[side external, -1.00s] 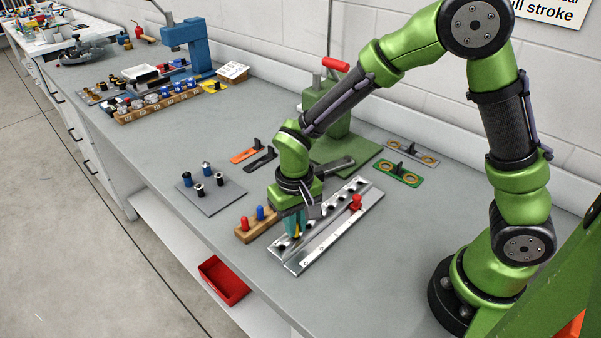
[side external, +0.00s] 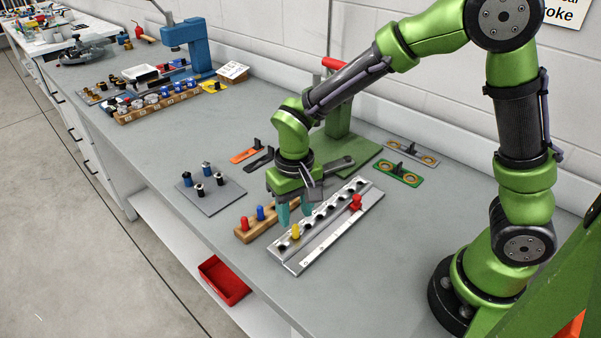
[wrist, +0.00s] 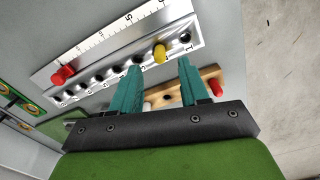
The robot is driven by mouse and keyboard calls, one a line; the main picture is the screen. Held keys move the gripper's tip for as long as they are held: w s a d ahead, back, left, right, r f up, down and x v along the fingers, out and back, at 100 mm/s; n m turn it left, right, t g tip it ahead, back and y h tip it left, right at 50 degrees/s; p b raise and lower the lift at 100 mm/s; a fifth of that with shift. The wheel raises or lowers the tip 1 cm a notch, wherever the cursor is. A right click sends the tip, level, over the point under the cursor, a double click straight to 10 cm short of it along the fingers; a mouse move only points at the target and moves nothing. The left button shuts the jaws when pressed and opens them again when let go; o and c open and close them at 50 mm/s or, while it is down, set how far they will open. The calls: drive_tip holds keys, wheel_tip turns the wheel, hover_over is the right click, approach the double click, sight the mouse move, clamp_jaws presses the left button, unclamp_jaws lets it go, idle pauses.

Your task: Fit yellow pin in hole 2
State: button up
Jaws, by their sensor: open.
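The yellow pin (side external: 295,231) stands upright in the silver rail (side external: 291,266), near its front end. In the wrist view the yellow pin (wrist: 159,53) sits in the second hole from the end marked 1, with an empty hole (wrist: 185,37) beside it. My gripper (side external: 295,214) has its teal fingers spread and is empty, above and behind the pin, clear of it. In the wrist view the fingertips (wrist: 159,64) show to either side of the pin. How deep the pin sits is hidden.
A wooden block (side external: 243,236) beside the rail holds a red pin (side external: 245,223) and a blue pin (side external: 260,212). A red slider (side external: 355,203) sits on the rail. A grey plate (side external: 212,201) with several small posts lies left. A green press (side external: 340,125) stands behind my gripper.

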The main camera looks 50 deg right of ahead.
wheel_tip(320, 180, up, 12)
drive_tip(key=s+d+r+m+t+y, duration=0.1)
drive_tip(key=s+d+r+t, duration=0.4)
drive_tip(key=s, duration=0.6)
drive_tip(key=d+t+y, duration=0.1)
drive_tip(key=d+t, duration=0.1)
drive_tip(key=d, duration=0.1)
drive_tip(key=shift+s+d, duration=0.25)
drive_tip(key=shift+d, duration=0.15)
